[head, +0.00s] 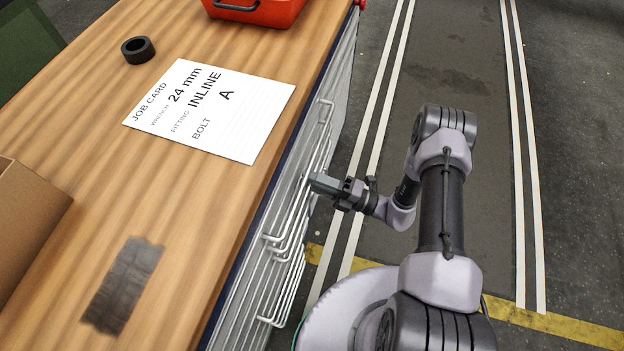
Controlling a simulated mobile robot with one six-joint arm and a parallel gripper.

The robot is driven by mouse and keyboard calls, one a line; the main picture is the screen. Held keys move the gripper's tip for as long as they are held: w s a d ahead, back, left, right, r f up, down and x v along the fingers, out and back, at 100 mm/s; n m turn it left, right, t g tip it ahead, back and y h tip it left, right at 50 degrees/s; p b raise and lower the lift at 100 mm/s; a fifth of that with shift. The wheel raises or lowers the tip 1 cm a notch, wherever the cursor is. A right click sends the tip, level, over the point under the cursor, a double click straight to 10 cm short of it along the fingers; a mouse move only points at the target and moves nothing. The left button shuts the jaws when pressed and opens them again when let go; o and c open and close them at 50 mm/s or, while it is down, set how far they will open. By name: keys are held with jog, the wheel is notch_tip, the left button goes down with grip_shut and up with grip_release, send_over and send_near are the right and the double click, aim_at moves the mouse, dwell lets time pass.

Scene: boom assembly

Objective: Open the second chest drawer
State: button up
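The drawer chest (238,304) stands under the wooden worktop, its front seen steeply from above. Several drawers are stacked there, each with a long silver bar handle (280,241). From this angle I cannot tell which drawer is the second, and all look shut. My gripper (314,184) is at the handles, near the middle of their length, pointing left at the chest front. Its fingertips are beside or around a bar; which bar, and whether they touch it, I cannot tell. The finger gap is not visible.
On the worktop (190,200) lie a job card (212,110), a black tape roll (138,50), a dark tape patch (124,286), a cardboard box (25,225) and a red case (258,10). The floor (455,60) right of the chest is clear, with white and yellow lines.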

grip_shut()
dwell(1.3)
